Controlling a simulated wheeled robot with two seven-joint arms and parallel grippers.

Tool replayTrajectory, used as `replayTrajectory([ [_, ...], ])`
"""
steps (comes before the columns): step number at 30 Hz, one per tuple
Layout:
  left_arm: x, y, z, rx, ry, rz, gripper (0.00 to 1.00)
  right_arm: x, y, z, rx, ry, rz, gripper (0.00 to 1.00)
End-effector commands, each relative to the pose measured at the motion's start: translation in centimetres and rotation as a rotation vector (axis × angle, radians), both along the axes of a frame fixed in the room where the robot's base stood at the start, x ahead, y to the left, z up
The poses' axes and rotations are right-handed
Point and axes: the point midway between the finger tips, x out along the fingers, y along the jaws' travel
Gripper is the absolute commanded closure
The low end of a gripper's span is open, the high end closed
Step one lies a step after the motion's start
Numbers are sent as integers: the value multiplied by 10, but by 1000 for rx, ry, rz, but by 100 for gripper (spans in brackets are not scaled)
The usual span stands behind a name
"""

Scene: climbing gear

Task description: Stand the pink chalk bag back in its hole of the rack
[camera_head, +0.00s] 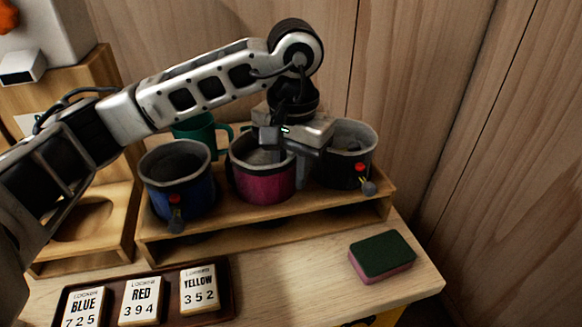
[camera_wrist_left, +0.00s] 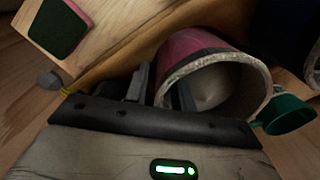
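The pink chalk bag (camera_head: 262,184) stands upright in the middle of the wooden rack (camera_head: 270,234), between a blue bag and a dark one. Its lower end and the hole are hidden. My left gripper (camera_head: 291,160) points down at the bag's right side, its fingers on either side of the rim. In the left wrist view the pink bag (camera_wrist_left: 190,45) shows its open grey mouth. There my left gripper (camera_wrist_left: 163,92) has one finger inside the mouth and one outside the wall. I cannot tell whether they press on it. My right gripper is not in view.
The blue bag (camera_head: 184,192) and dark bag (camera_head: 345,160) stand close on either side. A green mug (camera_head: 195,130) is behind the rack. A green and pink sponge (camera_head: 383,257) lies front right. A tray (camera_head: 225,315) holds locker number tags front left.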

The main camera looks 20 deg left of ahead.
Motion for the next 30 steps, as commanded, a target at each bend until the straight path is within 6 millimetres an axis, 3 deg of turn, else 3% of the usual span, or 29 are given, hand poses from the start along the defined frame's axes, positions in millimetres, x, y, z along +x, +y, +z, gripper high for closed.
replayTrajectory([
  [4, 0, 0, 6, 0, 0, 0, 75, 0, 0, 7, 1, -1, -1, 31],
  [7, 1, -1, 16, -2, -4, 0, 75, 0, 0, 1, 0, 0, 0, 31],
  [15, 1, -2, 77, 0, -7, 1, 75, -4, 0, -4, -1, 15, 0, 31],
  [21, 0, -3, 110, 1, -3, 0, 75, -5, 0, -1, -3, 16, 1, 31],
  [30, 0, -3, 124, 0, 0, 0, 75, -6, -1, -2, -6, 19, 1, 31],
])
